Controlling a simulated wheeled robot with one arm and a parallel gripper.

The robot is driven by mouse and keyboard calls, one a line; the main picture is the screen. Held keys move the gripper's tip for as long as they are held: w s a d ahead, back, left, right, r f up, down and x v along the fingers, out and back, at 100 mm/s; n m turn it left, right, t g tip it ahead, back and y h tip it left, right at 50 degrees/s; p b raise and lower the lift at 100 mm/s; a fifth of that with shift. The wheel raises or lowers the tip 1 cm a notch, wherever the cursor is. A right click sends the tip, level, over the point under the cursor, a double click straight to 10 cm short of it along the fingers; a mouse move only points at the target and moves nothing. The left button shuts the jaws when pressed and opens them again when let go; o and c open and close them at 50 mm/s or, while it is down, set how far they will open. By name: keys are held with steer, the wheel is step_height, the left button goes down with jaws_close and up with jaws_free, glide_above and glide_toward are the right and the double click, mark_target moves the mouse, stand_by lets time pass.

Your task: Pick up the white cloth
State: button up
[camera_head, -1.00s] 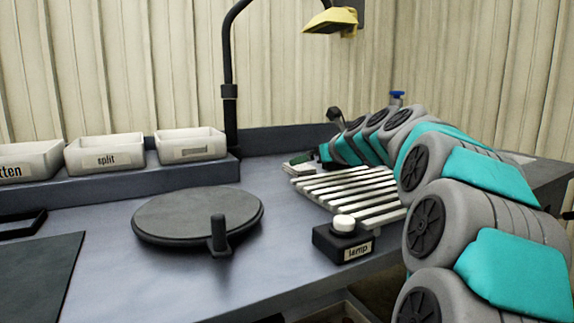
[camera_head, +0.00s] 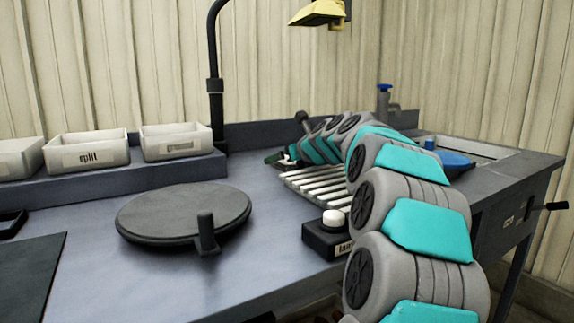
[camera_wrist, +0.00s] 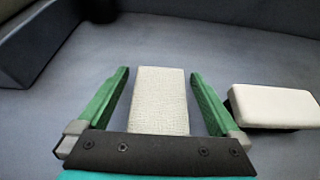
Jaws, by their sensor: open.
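The white cloth (camera_wrist: 160,100) is a pale, woven, folded rectangle lying on the grey bench in the wrist view. My gripper (camera_wrist: 158,78) is open, with one green finger on each side of the cloth. A narrow gap shows on each side, so the fingers do not appear to press on it. The near end of the cloth is hidden behind the dark gripper body. In the head view my gripper (camera_head: 274,157) is small, low over the bench beyond the slatted rack, and I cannot make out the cloth clearly there.
A pale-topped dark block (camera_wrist: 272,104) lies just right of the right finger. The white slatted rack (camera_head: 322,188), lamp button box (camera_head: 328,238) and round black turntable (camera_head: 183,212) stand nearer. Labelled bins (camera_head: 87,151) line a raised ledge (camera_head: 125,181) at left.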

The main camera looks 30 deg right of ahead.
steer(key=c, duration=1.2)
steer(key=shift+r, duration=0.1)
steer(key=shift+c, duration=0.2)
